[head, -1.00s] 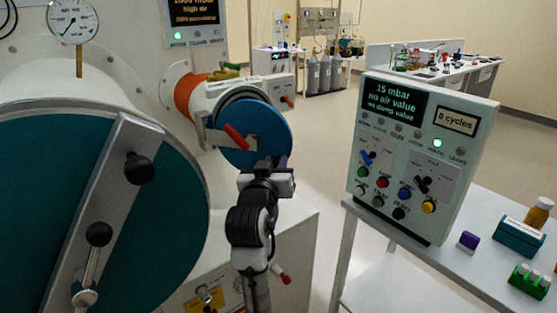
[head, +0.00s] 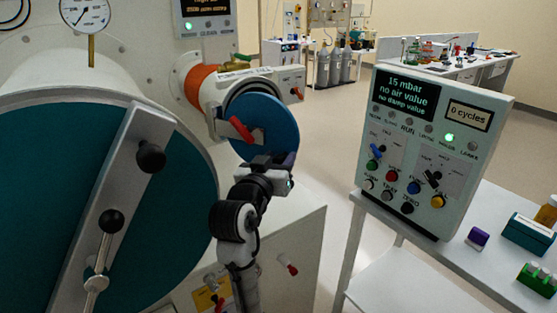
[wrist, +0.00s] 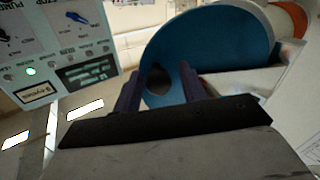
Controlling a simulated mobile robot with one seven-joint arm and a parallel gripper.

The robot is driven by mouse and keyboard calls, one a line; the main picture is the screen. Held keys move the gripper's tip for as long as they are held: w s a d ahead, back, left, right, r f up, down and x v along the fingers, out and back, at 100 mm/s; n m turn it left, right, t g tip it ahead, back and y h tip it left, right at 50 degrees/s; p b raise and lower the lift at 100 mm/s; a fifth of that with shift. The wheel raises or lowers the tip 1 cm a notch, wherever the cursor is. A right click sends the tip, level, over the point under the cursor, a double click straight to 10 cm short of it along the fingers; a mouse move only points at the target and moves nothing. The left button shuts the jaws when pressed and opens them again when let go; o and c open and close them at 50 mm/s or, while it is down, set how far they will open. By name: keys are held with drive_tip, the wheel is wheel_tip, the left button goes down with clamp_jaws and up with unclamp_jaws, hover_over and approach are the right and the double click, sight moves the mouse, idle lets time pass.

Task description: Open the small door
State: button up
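The small door is a blue disc (head: 272,120) on the front end of the white side tube with an orange band. It has a red-handled latch (head: 240,128) on its left. In the wrist view, the blue door (wrist: 215,45) fills the space ahead of my gripper (wrist: 158,88). Its two dark fingers are apart, with a dark round spot on the door showing between them. Contact with the door cannot be made out.
A large teal door (head: 60,200) with a grey bar and black knobs stands at the left. A control panel (head: 430,150) reading 15 mbar stands on a white table (head: 400,250) at the right, with small boxes and vials. Open floor lies behind.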

drive_tip(key=shift+s, duration=0.1)
drive_tip(key=b+v, duration=1)
drive_tip(key=v, duration=0.3)
drive_tip(key=shift+s+a+b, duration=0.1)
drive_tip(key=shift+s+b, duration=0.15)
drive_tip(key=shift+b, duration=0.1)
